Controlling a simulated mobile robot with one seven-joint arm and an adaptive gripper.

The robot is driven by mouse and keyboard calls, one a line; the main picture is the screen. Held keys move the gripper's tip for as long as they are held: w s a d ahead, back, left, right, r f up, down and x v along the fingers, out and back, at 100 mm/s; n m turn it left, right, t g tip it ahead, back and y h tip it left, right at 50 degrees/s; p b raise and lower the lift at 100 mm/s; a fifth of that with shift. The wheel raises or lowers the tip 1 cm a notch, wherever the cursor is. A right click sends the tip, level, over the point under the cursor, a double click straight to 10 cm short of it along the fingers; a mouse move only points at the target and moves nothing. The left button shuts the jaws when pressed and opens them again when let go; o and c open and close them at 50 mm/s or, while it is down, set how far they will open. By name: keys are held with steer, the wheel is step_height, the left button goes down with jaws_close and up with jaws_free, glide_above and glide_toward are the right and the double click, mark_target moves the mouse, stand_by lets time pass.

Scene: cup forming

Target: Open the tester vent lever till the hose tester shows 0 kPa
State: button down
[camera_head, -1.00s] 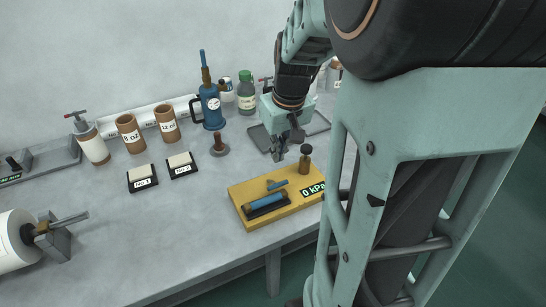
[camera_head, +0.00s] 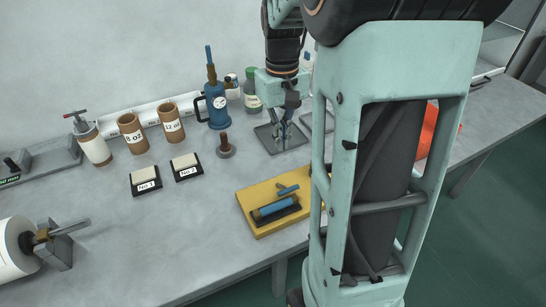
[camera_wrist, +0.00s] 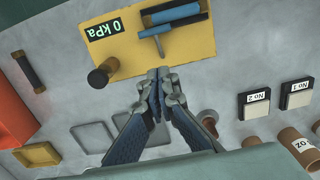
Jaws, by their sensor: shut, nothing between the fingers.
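The hose tester is a yellow board (camera_head: 245,205) on the bench, also in the wrist view (camera_wrist: 200,45). It carries a blue hose piece (camera_head: 275,208) in a dark cradle and a small blue vent lever (camera_head: 288,189), which also shows in the wrist view (camera_wrist: 168,29). The tester display (camera_wrist: 104,29) reads 0 kPa in the wrist view; my arm hides it in the head view. My gripper (camera_head: 284,143) is shut and empty, behind the board and apart from the lever. Its fingertips (camera_wrist: 160,72) appear just below the board's edge in the wrist view.
A dark-capped knob post (camera_wrist: 103,71) stands by the display. Grey trays (camera_head: 268,140) lie behind the board. A wooden-handled stamp (camera_head: 225,146), two labelled pads (camera_head: 145,181), brown cups (camera_head: 132,133) and a blue pump (camera_head: 216,105) stand left. Bare bench lies in front of the pads.

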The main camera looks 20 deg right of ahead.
glide_above(289, 189)
steer(key=w, duration=0.4)
step_height(289, 189, down, 8)
steer(key=shift+s+a+f, duration=0.1)
steer(key=shift+s+f, duration=0.45)
steer(key=shift+s, duration=0.15)
steer(key=shift+s+f, duration=0.5)
steer(key=shift+s, duration=0.05)
steer(key=shift+s+f+b, duration=0.6)
steer(key=shift+s+f, duration=0.1)
steer(key=shift+s, duration=0.05)
steer(key=shift+r, duration=0.1)
